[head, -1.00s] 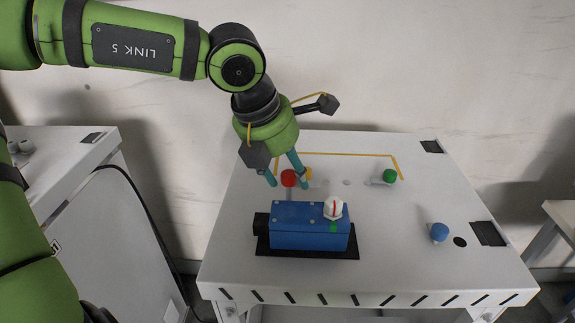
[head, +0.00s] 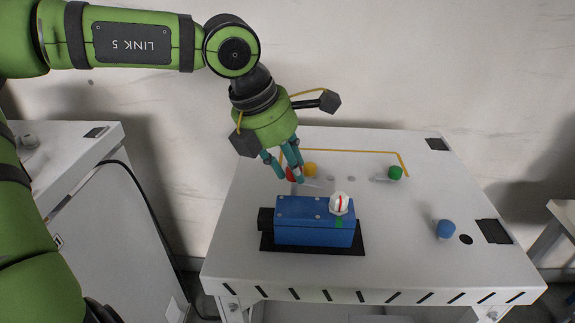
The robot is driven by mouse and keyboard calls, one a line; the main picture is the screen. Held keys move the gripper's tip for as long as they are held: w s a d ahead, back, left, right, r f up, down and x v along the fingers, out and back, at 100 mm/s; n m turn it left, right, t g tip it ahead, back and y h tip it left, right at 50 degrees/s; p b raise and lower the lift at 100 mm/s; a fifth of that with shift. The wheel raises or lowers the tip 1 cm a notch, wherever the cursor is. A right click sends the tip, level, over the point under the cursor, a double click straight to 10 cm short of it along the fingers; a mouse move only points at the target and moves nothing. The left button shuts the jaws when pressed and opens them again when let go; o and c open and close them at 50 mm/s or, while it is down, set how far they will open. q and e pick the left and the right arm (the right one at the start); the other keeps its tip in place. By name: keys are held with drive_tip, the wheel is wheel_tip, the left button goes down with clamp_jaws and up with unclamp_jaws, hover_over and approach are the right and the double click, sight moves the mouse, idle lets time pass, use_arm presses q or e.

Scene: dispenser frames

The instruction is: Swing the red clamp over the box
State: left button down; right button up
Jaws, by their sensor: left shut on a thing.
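The red clamp (head: 290,174) is on the white table behind the box, its round red knob partly hidden by my fingers. My left gripper (head: 291,178) comes down from above and is shut on the red knob, with a teal finger on each side. A thin light-coloured bar shows just right of the knob. The blue box (head: 303,223) sits on a black base plate in front of the gripper. A white dial (head: 340,204) with a red mark is on its top right, above a green mark on its front. My right gripper is not in view.
An orange knob (head: 310,170) stands close to the right of my fingers. A green knob (head: 395,173) with a light bar is farther right, and a blue knob (head: 446,229) is near the right edge. A yellow line (head: 352,151) runs along the back.

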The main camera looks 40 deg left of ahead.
use_arm(q)
drive_tip(key=m, duration=0.1)
drive_tip(key=m+h, duration=0.1)
drive_tip(key=m, duration=0.1)
drive_tip(key=shift+w+r+m, duration=0.25)
drive_tip(key=shift+m, duration=0.05)
drive_tip(key=m+g+h, duration=0.1)
drive_tip(key=m+g, duration=0.1)
drive_tip(key=m, duration=0.2)
drive_tip(key=shift+w+m+p, duration=0.1)
drive_tip(key=shift+m+p, duration=0.2)
drive_tip(key=shift+p, duration=0.1)
drive_tip(key=m+g, duration=0.1)
drive_tip(key=m, duration=0.2)
drive_tip(key=shift+f+h, duration=0.1)
drive_tip(key=shift+h, duration=0.2)
drive_tip(key=shift+w+f+m+g, duration=0.1)
drive_tip(key=shift+m+g, duration=0.8)
drive_tip(key=shift+m, duration=1)
